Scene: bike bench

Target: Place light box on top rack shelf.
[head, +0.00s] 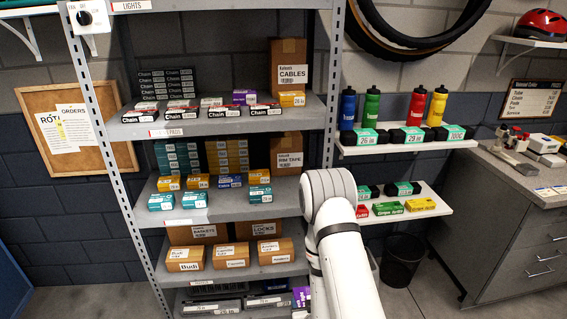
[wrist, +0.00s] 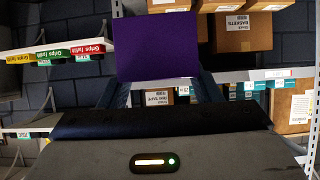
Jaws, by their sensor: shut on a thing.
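A purple box (wrist: 156,47), its print not visible, is held between the two fingers of my gripper (wrist: 157,78) in the wrist view. A purple sliver (head: 301,297) low beside my arm in the head view seems to be the same box. My arm hides the gripper there. The rack's top shelf (head: 220,5), with a "LIGHTS" label, runs along the upper edge of the head view. Its upper surface is mostly out of frame.
Lower rack shelves (head: 225,124) carry chain boxes, cables, tape and brown baskets boxes. The rack's right post (head: 332,90) stands close to my arm. White wall shelves (head: 405,146) with bottles and grips boxes are at right. A black bin (head: 402,260) stands below.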

